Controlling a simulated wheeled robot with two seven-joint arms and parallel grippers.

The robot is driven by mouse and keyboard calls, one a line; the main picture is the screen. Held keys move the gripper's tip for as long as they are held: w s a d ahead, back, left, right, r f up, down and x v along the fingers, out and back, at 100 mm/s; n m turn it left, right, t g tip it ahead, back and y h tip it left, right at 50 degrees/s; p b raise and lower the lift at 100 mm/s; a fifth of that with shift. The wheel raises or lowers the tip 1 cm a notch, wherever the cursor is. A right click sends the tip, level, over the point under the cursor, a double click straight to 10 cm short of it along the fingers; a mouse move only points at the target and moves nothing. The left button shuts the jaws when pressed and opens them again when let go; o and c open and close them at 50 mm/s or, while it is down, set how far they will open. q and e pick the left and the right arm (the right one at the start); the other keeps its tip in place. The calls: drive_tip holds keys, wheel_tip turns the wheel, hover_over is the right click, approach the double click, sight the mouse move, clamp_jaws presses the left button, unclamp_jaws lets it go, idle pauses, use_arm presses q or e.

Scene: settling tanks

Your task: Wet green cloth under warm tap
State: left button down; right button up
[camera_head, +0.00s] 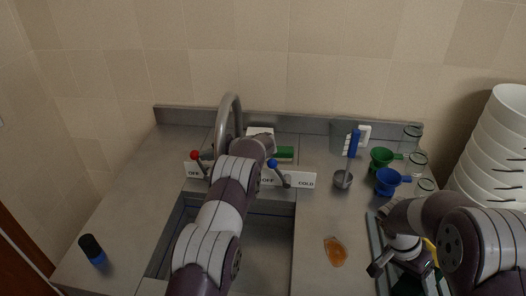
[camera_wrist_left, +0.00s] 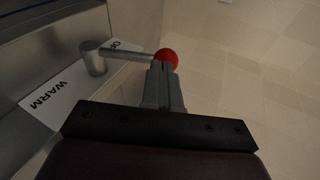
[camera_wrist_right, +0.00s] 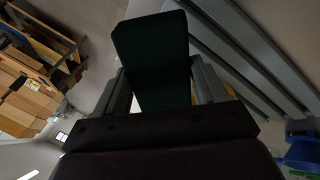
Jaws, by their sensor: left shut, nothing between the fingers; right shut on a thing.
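The warm tap's lever with a red ball knob (camera_head: 195,155) stands left of the steel spout (camera_head: 229,112); the ball (camera_wrist_left: 168,58) also shows in the left wrist view, on the OFF side of the label. My left gripper (camera_wrist_left: 161,80) is shut and empty, its tips right at the ball; I cannot tell if they touch. My left arm hides the WARM word in the head view. My right gripper (camera_wrist_right: 162,88) is shut on the dark green cloth (camera_wrist_right: 152,50), which stands up stiffly between its fingers.
The sink (camera_head: 262,250) lies below the spout. The blue-knobbed cold lever (camera_head: 273,164) is to its right. Right counter: an orange-brown patch (camera_head: 335,251), a blue-handled ladle (camera_head: 353,146), green (camera_head: 381,158) and blue (camera_head: 388,181) funnels, glasses, white tubs (camera_head: 503,135).

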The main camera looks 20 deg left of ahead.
drive_tip(key=shift+r, duration=0.25)
use_arm(q)
drive_tip(key=a+p, duration=0.1)
drive_tip(key=s+a+p, duration=0.1)
drive_tip(key=shift+a+r+p, duration=0.15)
drive_tip(key=shift+a+p, duration=0.15)
drive_tip(key=shift+p, duration=0.05)
use_arm(e)
drive_tip(key=shift+v, duration=1.2)
drive_tip(key=shift+s+d, duration=0.2)
use_arm(q)
drive_tip(key=shift+d, duration=0.1)
use_arm(e)
drive_tip(key=shift+d, duration=0.1)
use_arm(q)
drive_tip(key=shift+w+d, duration=0.1)
drive_tip(key=shift+w, duration=0.05)
use_arm(e)
drive_tip(key=shift+w+d+f, duration=0.1)
